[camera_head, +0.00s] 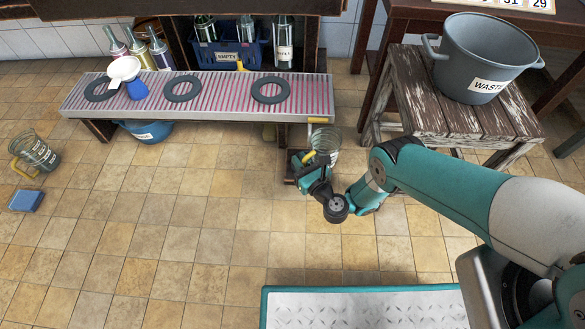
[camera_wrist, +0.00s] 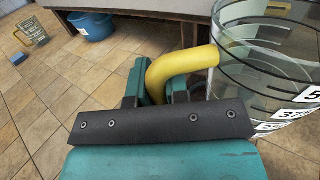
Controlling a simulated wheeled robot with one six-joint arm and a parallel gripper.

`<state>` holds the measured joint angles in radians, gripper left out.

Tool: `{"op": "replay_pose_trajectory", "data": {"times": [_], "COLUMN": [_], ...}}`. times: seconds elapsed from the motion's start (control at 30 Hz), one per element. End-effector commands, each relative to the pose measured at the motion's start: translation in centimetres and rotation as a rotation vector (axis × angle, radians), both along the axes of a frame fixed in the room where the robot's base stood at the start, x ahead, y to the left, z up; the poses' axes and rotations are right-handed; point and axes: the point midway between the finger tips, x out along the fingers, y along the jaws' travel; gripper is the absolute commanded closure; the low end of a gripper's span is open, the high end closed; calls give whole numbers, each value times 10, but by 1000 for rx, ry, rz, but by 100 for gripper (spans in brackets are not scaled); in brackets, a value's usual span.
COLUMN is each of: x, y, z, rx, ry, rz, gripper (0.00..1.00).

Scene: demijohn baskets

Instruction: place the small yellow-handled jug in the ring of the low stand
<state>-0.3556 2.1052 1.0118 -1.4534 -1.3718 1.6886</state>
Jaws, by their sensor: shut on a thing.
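The small yellow-handled jug (camera_head: 329,142) is clear glass with dark level bands and white number labels. My gripper (camera_head: 309,160) is shut on its yellow handle, in front of the low stand's right end. In the wrist view my gripper (camera_wrist: 158,85) closes on the handle (camera_wrist: 185,66), and the jug's body (camera_wrist: 270,75) fills the right side. The low stand (camera_head: 222,100) has a red-striped top with three dark rings: left (camera_head: 97,96), middle (camera_head: 182,88) and right (camera_head: 270,90). The jug looks upright, apart from the rings.
A white scoop (camera_head: 123,69) and blue object (camera_head: 137,89) are by the left ring. Another yellow-handled jug (camera_head: 38,153) and a blue block (camera_head: 26,201) are on the floor at left. A grey WASTE pot (camera_head: 481,58) stands on a wooden stool (camera_head: 445,111). Bottles and a blue EMPTY crate (camera_head: 228,55) are behind.

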Motion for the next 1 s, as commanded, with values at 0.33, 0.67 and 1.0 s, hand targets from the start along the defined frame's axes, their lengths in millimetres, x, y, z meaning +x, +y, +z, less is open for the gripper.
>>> {"op": "replay_pose_trajectory", "data": {"times": [0.33, 0.67, 1.0], "x": [0, 26, 43], "y": [1, 16, 28], "z": [-87, -105, -102], "rx": [1, 2, 0], "ry": [-1, -3, -2], "rz": [2, 1, 3], "gripper": [100, 100, 100]}}
